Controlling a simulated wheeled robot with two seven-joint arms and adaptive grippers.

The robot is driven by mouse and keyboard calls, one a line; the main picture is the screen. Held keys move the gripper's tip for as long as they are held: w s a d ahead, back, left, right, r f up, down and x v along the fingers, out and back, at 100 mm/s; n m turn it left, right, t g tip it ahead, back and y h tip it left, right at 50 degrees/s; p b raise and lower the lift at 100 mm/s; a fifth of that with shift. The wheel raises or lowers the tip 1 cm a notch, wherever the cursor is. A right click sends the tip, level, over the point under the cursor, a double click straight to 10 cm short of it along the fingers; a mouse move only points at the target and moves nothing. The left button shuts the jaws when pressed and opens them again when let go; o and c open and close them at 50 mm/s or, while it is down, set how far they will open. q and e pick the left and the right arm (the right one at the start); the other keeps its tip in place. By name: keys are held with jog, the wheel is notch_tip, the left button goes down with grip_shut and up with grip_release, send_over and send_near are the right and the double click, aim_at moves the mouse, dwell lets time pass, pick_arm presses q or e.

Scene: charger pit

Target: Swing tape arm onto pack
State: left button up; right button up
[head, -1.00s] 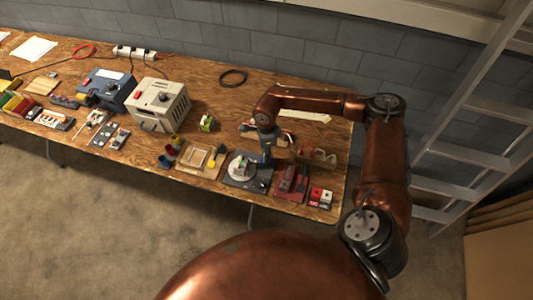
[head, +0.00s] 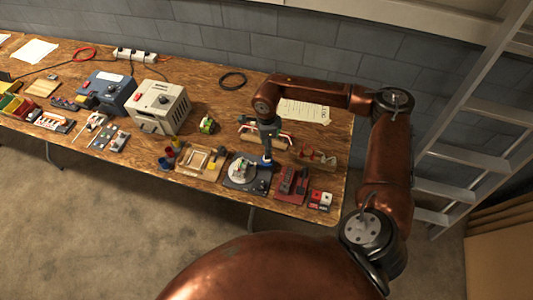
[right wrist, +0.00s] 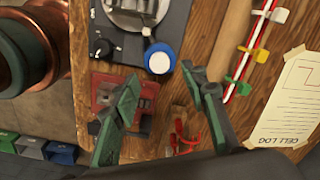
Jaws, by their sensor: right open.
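A dark base plate carries a round silver turntable (head: 240,171) with a small pack (head: 243,166) on it, near the table's front edge; the turntable is cut off at the top of the right wrist view (right wrist: 138,12). Beside it stands a blue round piece with a white top (right wrist: 160,58), which seems to be the tape arm's end; it also shows in the head view (head: 266,161). My right gripper (right wrist: 162,86) is open and empty, its fingers pointing down above and beside the blue piece, apparently not touching it. My left gripper is not in view.
A red fixture (head: 290,183) and a red-and-white block (head: 320,199) stand right of the turntable; a wooden tray (head: 203,162) stands left. Behind are a wooden rack with red and white rods (head: 265,137) and a paper sheet (head: 305,112).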

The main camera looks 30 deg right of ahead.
notch_tip(320, 180, up, 6)
jog(key=shift+f, duration=0.1)
dwell(0.6)
